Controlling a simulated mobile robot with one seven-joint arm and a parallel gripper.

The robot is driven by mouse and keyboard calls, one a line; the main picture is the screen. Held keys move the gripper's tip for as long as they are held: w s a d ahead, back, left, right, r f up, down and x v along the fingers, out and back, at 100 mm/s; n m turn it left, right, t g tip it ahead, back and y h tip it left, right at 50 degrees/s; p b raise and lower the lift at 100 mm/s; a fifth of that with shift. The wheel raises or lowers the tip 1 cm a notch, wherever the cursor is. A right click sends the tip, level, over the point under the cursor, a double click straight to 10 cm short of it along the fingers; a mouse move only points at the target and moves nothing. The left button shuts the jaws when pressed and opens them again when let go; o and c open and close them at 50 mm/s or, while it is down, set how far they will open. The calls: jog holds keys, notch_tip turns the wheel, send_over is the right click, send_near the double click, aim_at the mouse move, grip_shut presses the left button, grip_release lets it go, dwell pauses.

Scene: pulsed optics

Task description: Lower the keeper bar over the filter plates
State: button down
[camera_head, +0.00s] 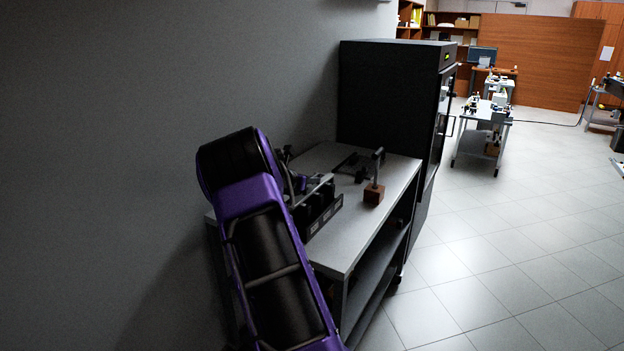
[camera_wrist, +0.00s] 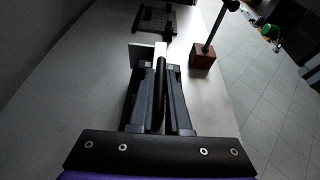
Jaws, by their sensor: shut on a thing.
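In the wrist view my gripper (camera_wrist: 160,70) reaches forward over a grey cart top. Its fingers are shut on a slim dark bar (camera_wrist: 159,88), which I take to be the keeper bar. A pale upright plate (camera_wrist: 141,54) stands just beyond the left fingertip, perhaps one of the filter plates. In the head view my purple arm covers much of the work spot. A dark rack with pale labels (camera_head: 322,217) shows beside it, with a light metal strip (camera_head: 312,190) above. Whether the bar touches any plate is hidden.
A wooden block with an upright post (camera_head: 374,193) stands on the cart (camera_head: 345,245) to the right; it also shows in the wrist view (camera_wrist: 203,58). A dark flat fixture lies farther back (camera_wrist: 155,18). A tall black cabinet (camera_head: 390,95) stands behind. The cart's front right is clear.

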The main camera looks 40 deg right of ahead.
jog(key=shift+s+f, duration=0.15)
dwell(0.3)
jog(key=c, duration=0.9)
grip_release()
jog(key=p+v, duration=0.1)
jog(key=v, duration=1.6)
jog(key=shift+s+a, duration=0.15)
jog(key=shift+s, duration=0.05)
